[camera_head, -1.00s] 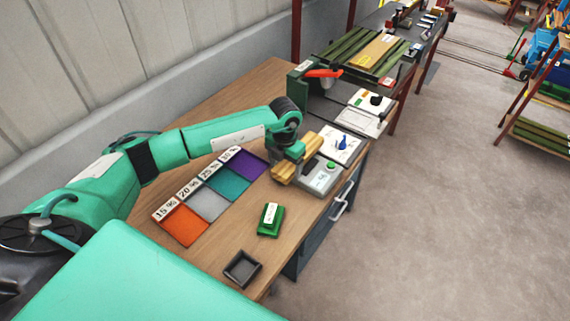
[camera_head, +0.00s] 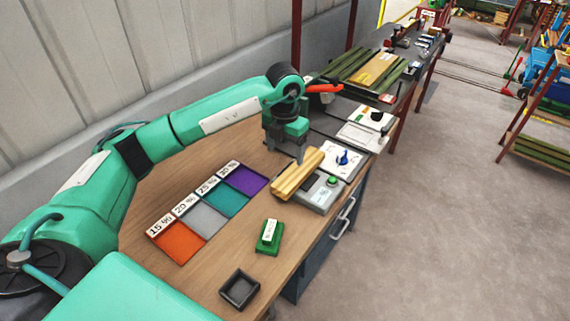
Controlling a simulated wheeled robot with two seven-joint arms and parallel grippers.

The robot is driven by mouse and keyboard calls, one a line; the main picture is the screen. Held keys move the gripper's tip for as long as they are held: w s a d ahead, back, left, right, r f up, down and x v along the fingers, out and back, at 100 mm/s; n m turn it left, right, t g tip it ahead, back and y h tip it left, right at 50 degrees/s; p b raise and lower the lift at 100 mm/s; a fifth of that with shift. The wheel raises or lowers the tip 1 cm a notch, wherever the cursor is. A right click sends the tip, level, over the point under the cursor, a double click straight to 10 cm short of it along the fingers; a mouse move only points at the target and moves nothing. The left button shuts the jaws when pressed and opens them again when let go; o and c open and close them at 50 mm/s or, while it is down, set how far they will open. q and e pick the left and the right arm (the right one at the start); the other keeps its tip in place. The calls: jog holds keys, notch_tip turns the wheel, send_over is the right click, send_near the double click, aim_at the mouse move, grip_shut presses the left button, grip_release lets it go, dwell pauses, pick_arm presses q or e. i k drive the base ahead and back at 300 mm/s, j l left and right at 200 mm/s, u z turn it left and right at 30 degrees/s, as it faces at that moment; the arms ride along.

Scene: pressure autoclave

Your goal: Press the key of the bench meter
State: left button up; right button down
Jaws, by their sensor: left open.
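The bench meter (camera_head: 322,196) is a grey box near the right edge of the wooden table, with a small display and a round green key (camera_head: 333,181) on top. A bundle of yellow wooden pieces (camera_head: 298,176) lies across the meter's left part; the green key is uncovered. My left gripper (camera_head: 287,152) is open and empty, just behind and above the wooden pieces, up and left of the key and apart from it. Its far finger is partly hidden. My right gripper is not in view.
A panel with a blue knob (camera_head: 342,160) stands behind the meter. A green block (camera_head: 268,237) and a black tray (camera_head: 239,289) are in front. Coloured mats marked with percentages, including an orange one (camera_head: 178,243), lie left. Bare tabletop (camera_head: 222,262) lies between mats and tray.

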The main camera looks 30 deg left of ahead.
aim_at(332, 179)
jog(key=l, duration=0.6)
jog(key=k+l, duration=0.1)
jog(key=l, duration=0.55)
